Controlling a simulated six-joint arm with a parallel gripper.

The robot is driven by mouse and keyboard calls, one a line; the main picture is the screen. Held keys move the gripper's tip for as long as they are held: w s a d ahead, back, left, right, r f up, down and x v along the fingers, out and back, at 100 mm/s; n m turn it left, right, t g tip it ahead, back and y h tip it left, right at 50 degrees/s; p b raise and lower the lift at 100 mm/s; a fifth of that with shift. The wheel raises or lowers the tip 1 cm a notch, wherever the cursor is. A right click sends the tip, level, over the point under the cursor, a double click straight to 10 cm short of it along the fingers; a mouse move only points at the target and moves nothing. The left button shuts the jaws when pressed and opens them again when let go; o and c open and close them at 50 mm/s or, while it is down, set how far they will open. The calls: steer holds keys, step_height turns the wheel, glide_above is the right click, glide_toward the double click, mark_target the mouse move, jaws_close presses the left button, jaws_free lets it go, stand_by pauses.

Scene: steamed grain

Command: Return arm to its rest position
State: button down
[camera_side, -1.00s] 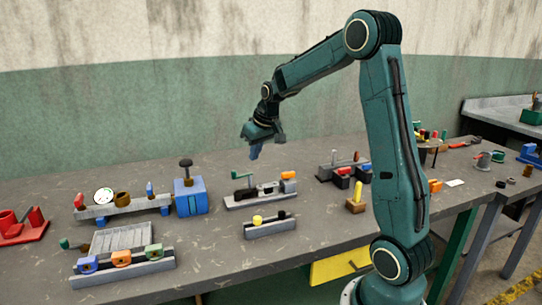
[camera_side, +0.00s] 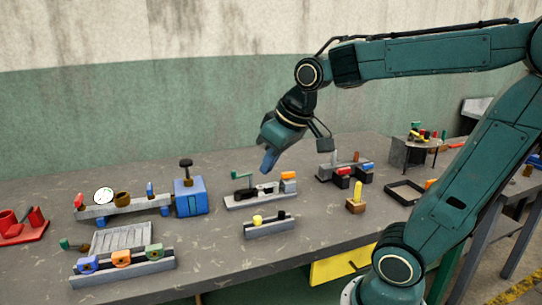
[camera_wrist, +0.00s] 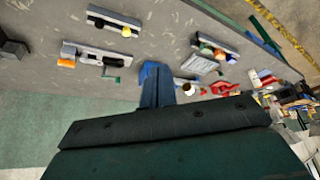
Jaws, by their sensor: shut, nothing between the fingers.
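My gripper (camera_side: 270,160) is shut and empty, with its blue fingers pointing down above the back part of the table. In the side view it hangs in the air behind a grey fixture with a green lever and an orange end (camera_side: 262,193). In the wrist view the shut fingers (camera_wrist: 157,85) show at the middle, in front of the blue box. My arm reaches in from the right, with its upper links bent over the table.
A blue box with a black knob (camera_side: 190,196) stands left of my gripper. Grey racks with coloured parts (camera_side: 122,262) lie at front left, and a red fixture (camera_side: 22,228) at far left. A small block with a yellow peg (camera_side: 356,203) and a black frame (camera_side: 405,192) stand to the right.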

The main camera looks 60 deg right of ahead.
steer(key=s+a+f+n, duration=0.1)
steer(key=s+a+f, duration=0.1)
steer(key=s+a, duration=0.3)
steer(key=s, duration=0.4)
steer(key=shift+s+y, duration=0.35)
steer(key=shift+y, duration=0.05)
stand_by(0.4)
